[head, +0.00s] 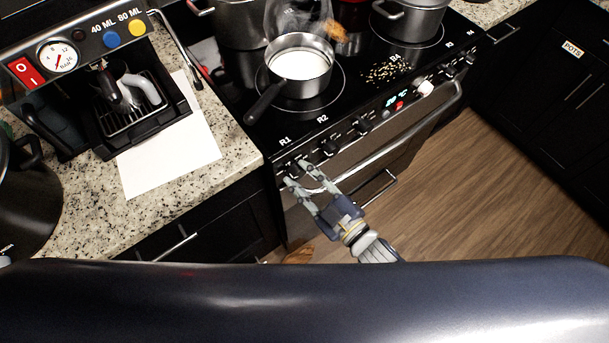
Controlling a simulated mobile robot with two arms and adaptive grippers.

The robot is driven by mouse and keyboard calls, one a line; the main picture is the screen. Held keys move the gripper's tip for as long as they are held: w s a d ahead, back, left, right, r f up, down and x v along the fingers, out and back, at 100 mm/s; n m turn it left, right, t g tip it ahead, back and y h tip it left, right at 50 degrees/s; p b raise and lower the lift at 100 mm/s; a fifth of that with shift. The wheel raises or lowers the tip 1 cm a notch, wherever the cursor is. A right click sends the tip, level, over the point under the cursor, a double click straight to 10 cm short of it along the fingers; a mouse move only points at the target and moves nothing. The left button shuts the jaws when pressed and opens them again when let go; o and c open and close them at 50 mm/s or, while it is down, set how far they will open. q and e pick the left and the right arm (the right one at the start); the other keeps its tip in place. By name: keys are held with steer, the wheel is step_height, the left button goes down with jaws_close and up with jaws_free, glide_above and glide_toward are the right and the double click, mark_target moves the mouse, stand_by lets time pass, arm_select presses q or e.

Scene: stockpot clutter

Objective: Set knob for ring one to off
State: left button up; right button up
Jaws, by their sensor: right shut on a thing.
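The stove (340,172) has a row of dark knobs along its front edge. The knob for ring one (293,169) is at the left end, below the R1 label. My right gripper (296,172) reaches up to it from the front, with one fingertip on each side of the knob. It is shut on the knob, and the fingers partly hide it, so its pointer setting cannot be read. My left gripper is not in view.
A saucepan (299,66) of white liquid stands on the front left ring, its handle (265,103) pointing to the front left. Pots (412,20) stand behind. A handle bar (385,148) runs below the knobs. A coffee machine (85,60) stands on the left counter.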

steer(key=shift+n, duration=0.3)
steer(key=o, duration=1.1)
steer(key=shift+c, duration=0.2)
steer(key=v, duration=1.2)
